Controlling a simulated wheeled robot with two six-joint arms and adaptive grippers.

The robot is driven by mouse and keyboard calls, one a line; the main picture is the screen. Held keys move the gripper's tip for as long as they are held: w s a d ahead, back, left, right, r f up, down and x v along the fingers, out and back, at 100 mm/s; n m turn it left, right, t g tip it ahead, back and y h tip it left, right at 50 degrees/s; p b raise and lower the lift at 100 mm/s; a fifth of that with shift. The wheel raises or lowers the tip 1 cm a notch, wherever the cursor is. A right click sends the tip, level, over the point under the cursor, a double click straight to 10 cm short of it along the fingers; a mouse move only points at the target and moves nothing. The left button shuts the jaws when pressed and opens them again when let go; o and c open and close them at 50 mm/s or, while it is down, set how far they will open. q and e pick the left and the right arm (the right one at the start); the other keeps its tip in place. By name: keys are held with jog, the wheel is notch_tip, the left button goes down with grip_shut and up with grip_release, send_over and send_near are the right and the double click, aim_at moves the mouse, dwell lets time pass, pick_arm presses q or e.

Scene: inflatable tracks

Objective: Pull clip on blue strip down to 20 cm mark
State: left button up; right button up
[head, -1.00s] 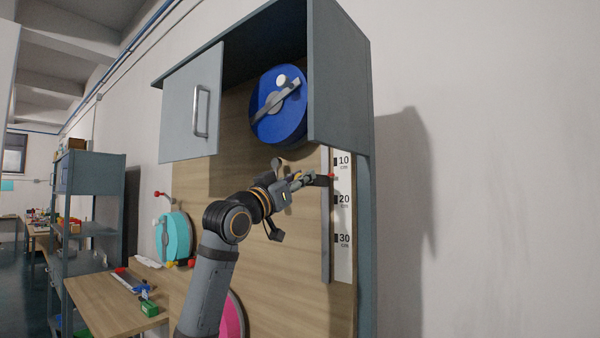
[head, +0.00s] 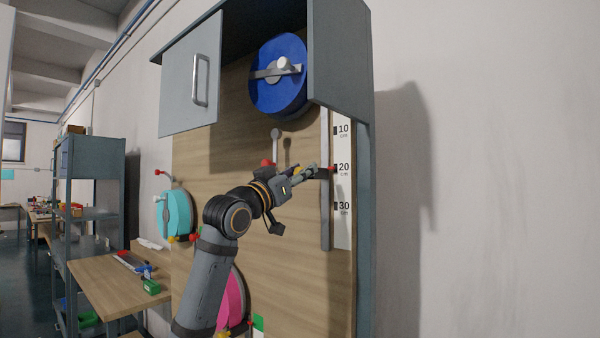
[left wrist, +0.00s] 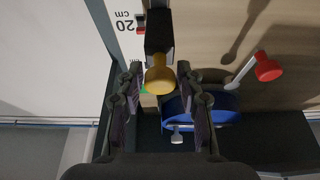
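The dark clip (head: 323,173) with a red pointer sits on the grey strip (head: 325,225), beside the 20 cm mark on the white scale (head: 343,188). In the left wrist view the clip (left wrist: 159,36) is a dark block with a round yellow knob (left wrist: 158,80), seen upside down. My left gripper (left wrist: 160,78) has its fingers on either side of the knob, with a narrow gap showing at each side. It looks open around the knob. In the head view my left gripper (head: 308,172) reaches the clip from the left. My right gripper is not in view.
A small table (head: 110,285) stands at left.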

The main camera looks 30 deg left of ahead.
pick_arm(q)
jog(key=v, duration=0.6)
jog(key=shift+s+a, duration=0.3)
jog(key=shift+a, duration=0.1)
jog(key=shift+s+d+f, duration=0.25)
jog(key=shift+s+d, duration=0.1)
jog(key=shift+s, duration=0.05)
